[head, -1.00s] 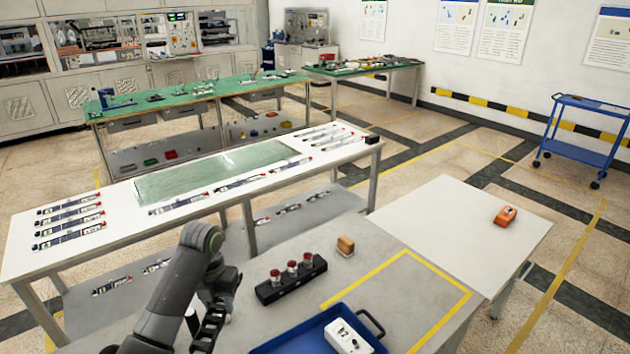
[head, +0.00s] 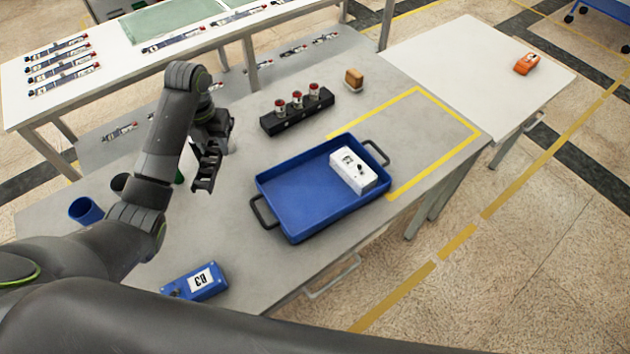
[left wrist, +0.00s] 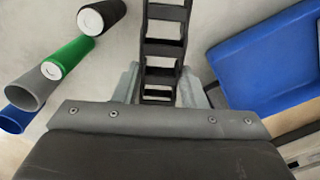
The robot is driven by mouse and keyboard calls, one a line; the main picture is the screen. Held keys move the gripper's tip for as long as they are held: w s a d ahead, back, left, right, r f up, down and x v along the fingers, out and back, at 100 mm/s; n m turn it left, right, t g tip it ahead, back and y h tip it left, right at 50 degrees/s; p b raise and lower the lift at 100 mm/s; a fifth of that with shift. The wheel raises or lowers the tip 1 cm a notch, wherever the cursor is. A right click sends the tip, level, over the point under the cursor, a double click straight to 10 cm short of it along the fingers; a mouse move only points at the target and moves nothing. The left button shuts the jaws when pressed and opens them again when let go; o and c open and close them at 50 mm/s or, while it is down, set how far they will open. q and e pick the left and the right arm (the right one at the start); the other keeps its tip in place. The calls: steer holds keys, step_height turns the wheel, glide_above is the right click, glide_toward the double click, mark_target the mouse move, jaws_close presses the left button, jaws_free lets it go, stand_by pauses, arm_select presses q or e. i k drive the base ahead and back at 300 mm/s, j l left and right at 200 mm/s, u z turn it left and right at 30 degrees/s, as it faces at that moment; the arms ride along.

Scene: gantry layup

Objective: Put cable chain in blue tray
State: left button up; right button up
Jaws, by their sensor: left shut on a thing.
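The cable chain (head: 206,166) is a black, ladder-like strip of links. My left gripper (head: 212,135) is shut on it, and the chain hangs down from the fingers, left of the blue tray. In the left wrist view the chain (left wrist: 165,47) runs up between the gripper's fingers (left wrist: 160,92). The blue tray (head: 300,213) lies on the grey table with a dark handle at each end. A white box (head: 352,170) sits in its right part; the left part is bare. In the left wrist view the tray (left wrist: 262,62) is at the right. My right gripper is out of view.
A blue B3 box (head: 195,282) and blue cup (head: 85,211) stand at left. Green (left wrist: 68,57) and black (left wrist: 101,16) cylinders are near the chain.

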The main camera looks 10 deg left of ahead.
mark_target(307, 171)
steer(key=l+u, duration=0.15)
steer(key=u, duration=0.25)
steer(key=i+l+u, duration=0.1)
steer(key=u, duration=0.35)
steer(key=l+u, duration=0.4)
steer(key=l, duration=0.6)
steer(key=l+u, duration=0.4)
steer(key=l, duration=1.2)
steer(key=k+l, duration=0.15)
steer(key=l, duration=0.95)
